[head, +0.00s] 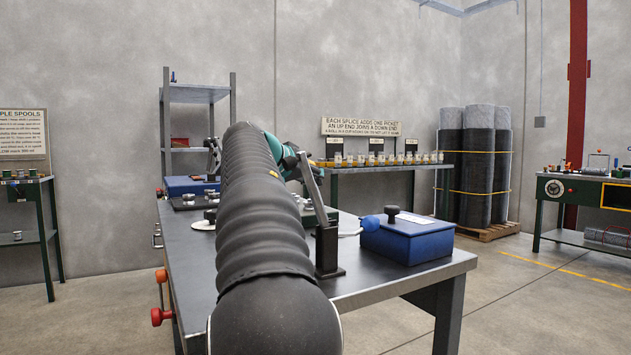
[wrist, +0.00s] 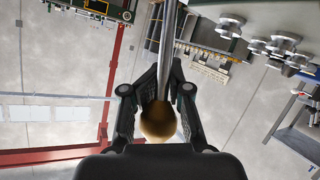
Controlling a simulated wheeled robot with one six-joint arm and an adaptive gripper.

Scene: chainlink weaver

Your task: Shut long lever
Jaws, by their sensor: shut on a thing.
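The long lever shows in the wrist view as a grey metal rod (wrist: 168,35) with a brown ball knob (wrist: 158,122) at its near end. My gripper (wrist: 165,75) is shut around this knob end, with one finger on each side. In the head view a tilted grey lever bar (head: 314,198) rises from a dark upright bracket (head: 328,252) on the table. Its upper end meets my gripper (head: 293,160), which my arm partly covers. The knob cannot be made out there.
A blue box (head: 408,243) with a black knob stands right of the bracket on the grey table (head: 385,277). Another lever (head: 213,157) and a blue box (head: 187,186) stand at the back left. My arm hides the table's middle.

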